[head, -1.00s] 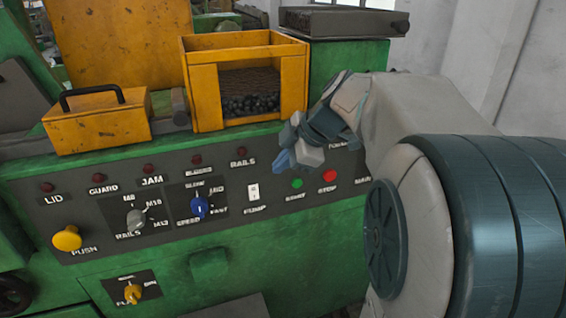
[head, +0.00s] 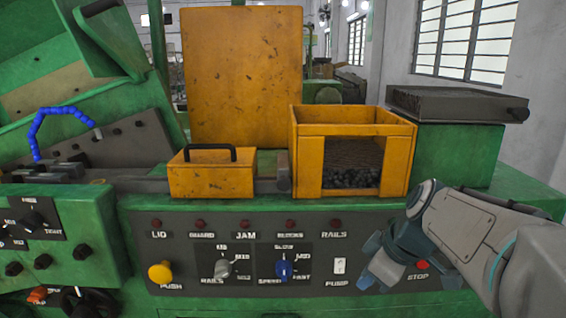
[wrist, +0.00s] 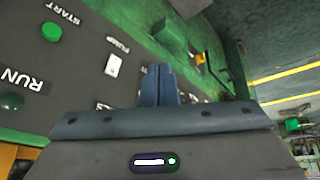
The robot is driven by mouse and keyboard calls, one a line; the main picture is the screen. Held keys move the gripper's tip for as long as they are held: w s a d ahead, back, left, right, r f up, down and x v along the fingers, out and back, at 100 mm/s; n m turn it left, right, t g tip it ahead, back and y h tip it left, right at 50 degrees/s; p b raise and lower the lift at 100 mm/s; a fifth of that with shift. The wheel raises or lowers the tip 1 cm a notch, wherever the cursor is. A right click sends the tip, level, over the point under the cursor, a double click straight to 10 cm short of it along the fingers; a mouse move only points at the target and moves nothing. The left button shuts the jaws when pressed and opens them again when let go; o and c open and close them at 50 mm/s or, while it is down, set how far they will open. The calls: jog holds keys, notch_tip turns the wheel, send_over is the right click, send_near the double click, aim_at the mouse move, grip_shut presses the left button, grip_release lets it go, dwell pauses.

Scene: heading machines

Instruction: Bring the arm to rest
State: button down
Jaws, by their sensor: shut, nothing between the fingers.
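My gripper (head: 368,262) is in front of the right part of the grey control panel (head: 190,260) in the head view, near the PUMP switch (head: 339,266). Its blue fingers (wrist: 160,86) are together and empty in the wrist view. My arm comes in from the right edge of the head view and covers part of the panel's right end. The red STOP button (head: 422,265) shows beside my arm. The green START button (wrist: 51,32) shows in the wrist view and is hidden in the head view.
A yellow bin (head: 308,167) with dark small parts and a yellow lidded box (head: 211,181) with a black handle stand on the green machine above the panel. A yellow knob (head: 160,272), a grey knob (head: 222,268) and a blue knob (head: 284,270) stick out of the panel.

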jog(key=s+f+m+h+p, duration=0.1)
jog(key=s+f+m, duration=0.1)
jog(key=s+m, duration=0.3)
jog(key=s+a+f+m+g+h+p, duration=0.1)
jog(key=s+f+m+h, duration=0.1)
jog(key=s+m, duration=0.3)
jog(key=shift+s+a+f+m, duration=0.3)
jog(key=shift+s+f+m, duration=0.1)
jog(key=shift+s+f, duration=0.4)
jog(key=shift+w, duration=0.1)
